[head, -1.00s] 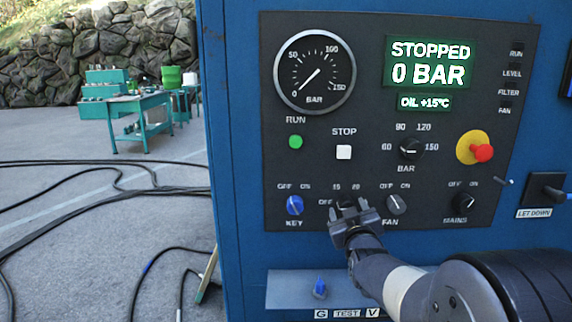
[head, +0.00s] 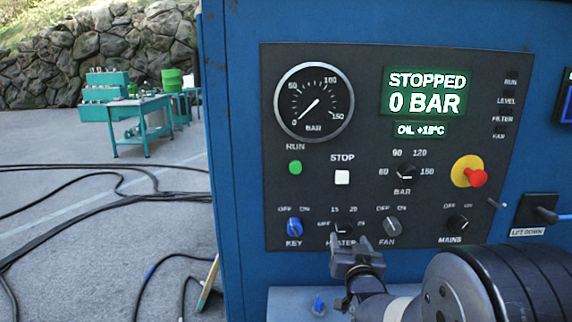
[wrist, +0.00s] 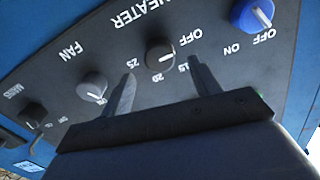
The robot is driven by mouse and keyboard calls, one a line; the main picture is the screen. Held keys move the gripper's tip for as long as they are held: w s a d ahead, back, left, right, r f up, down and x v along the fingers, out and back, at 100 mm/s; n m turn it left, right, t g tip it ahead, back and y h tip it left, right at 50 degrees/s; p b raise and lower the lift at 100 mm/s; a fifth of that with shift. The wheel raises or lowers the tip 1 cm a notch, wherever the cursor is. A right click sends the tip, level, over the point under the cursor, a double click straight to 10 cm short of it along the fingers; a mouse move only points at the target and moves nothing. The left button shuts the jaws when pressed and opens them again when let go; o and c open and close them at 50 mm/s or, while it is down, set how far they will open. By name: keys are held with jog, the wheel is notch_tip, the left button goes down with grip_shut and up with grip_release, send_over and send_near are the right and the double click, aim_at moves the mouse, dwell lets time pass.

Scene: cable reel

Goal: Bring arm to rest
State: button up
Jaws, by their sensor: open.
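My gripper (head: 357,249) is open and empty in front of the lower edge of the black control panel (head: 300,185) on the blue cabinet. In the wrist view, its two fingers (wrist: 160,85) stand apart, with the heater knob (wrist: 160,54) between and beyond them. The fingers appear clear of the knob. In the head view, the heater knob (head: 344,228) shows just above the gripper, and my arm reaches up from the lower right. The fan knob (head: 392,226) is to the right and the blue key switch (head: 294,227) to the left.
A red mushroom button (head: 477,178) and a let-down lever (head: 546,214) are on the right. A shelf with a blue valve (head: 318,305) is below. Black cables (head: 100,200) lie on the ground at left.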

jog(key=shift+s, duration=1.2)
jog(key=shift+f, duration=0.1)
